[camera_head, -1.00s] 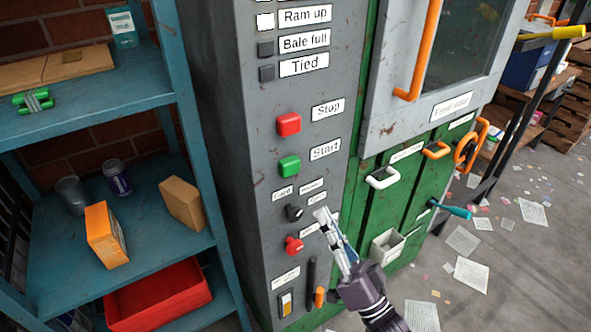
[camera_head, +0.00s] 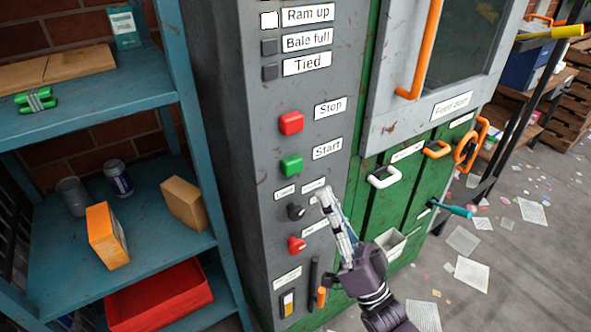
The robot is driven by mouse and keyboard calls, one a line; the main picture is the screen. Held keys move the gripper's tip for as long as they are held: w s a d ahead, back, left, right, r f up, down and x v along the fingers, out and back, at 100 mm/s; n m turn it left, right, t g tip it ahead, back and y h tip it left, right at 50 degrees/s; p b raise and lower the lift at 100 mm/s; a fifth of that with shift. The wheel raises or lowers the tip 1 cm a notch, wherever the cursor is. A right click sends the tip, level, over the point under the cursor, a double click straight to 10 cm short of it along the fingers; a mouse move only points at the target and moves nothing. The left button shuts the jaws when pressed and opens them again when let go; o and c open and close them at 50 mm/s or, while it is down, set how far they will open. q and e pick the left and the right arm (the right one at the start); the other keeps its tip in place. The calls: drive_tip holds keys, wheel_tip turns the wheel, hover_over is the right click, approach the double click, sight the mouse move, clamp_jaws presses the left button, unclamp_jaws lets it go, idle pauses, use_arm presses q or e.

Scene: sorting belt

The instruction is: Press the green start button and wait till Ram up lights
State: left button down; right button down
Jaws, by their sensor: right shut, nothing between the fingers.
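The green start button (camera_head: 291,166) sits on the grey control panel (camera_head: 335,75), left of the Start label (camera_head: 327,148). The Ram up lamp (camera_head: 269,20) beside its label (camera_head: 307,15) is bright white; the lamps below it are dark. My right gripper (camera_head: 323,197) is shut and empty. Its tips are below and right of the green button, apart from it, and cover part of the small labels there. My left gripper is not in view.
A red Stop button (camera_head: 291,122) is just above the green one. A black knob (camera_head: 296,211) and a red knob (camera_head: 296,244) are below, close to my gripper. An orange handle (camera_head: 420,50) stands out from the door at right. A blue shelf (camera_head: 90,110) stands at left.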

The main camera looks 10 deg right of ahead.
sight(292, 165)
drive_tip(key=w+a+b, duration=0.1)
drive_tip(key=w+a, duration=0.1)
drive_tip(key=w, duration=0.4)
drive_tip(key=shift+b, duration=0.4)
drive_tip(key=shift+w+a, duration=0.1)
drive_tip(key=shift+w, duration=0.05)
idle(0.9)
drive_tip(key=shift+w+a, duration=0.15)
drive_tip(key=shift+w, duration=0.15)
